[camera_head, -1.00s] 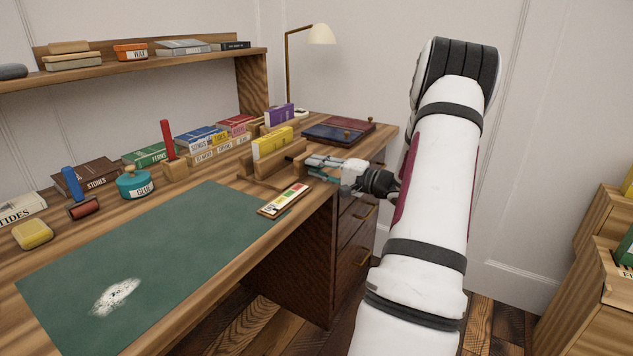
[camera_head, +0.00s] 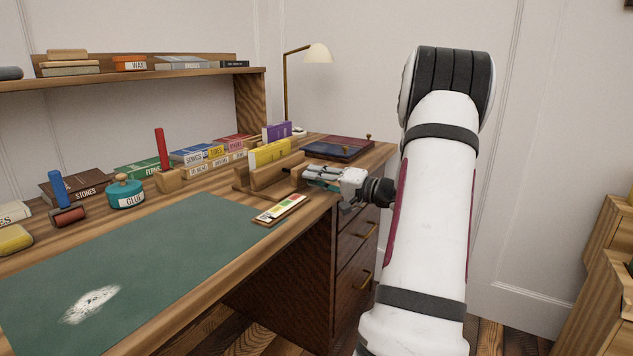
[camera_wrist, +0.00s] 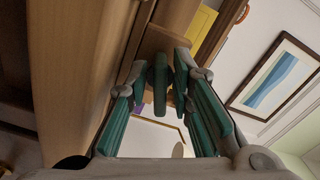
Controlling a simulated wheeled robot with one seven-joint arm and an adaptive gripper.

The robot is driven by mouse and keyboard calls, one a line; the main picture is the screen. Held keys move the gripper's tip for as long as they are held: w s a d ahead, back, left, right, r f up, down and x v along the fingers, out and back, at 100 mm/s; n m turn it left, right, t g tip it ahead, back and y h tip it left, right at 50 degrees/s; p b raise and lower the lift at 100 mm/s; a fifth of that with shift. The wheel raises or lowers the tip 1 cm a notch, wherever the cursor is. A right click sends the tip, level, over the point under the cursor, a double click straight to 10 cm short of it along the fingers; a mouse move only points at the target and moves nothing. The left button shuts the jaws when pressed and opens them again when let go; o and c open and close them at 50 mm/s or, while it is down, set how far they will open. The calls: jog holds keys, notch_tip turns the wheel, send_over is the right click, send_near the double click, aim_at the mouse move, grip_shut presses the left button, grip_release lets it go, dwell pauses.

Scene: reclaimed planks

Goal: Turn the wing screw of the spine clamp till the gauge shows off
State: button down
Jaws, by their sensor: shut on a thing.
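The spine clamp (camera_head: 262,176) is a wooden press on the right end of the desk, with a yellow book (camera_head: 269,153) upright between its jaws. My gripper (camera_head: 313,174) is at the clamp's near right end, its fingers pointing left. In the wrist view my gripper (camera_wrist: 167,80) has teal fingers shut on a small dark-green piece, the wing screw (camera_wrist: 160,86), in front of the clamp's wooden end (camera_wrist: 164,42). The fingers partly hide the screw. The gauge (camera_head: 281,209) is a small plate with coloured bands in front of the clamp; its reading is too small to tell.
A green mat (camera_head: 130,270) covers the desk's front. A glue pot (camera_head: 125,194), rollers and books stand along the back. A dark book (camera_head: 338,148) lies behind my gripper. Drawers (camera_head: 355,240) are below, and wooden crates (camera_head: 600,290) stand at the right.

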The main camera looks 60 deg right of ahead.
jog(key=shift+f, duration=0.15)
jog(key=c, duration=1.7)
grip_release()
jog(key=s, duration=1.2)
jog(key=shift+d, duration=0.45)
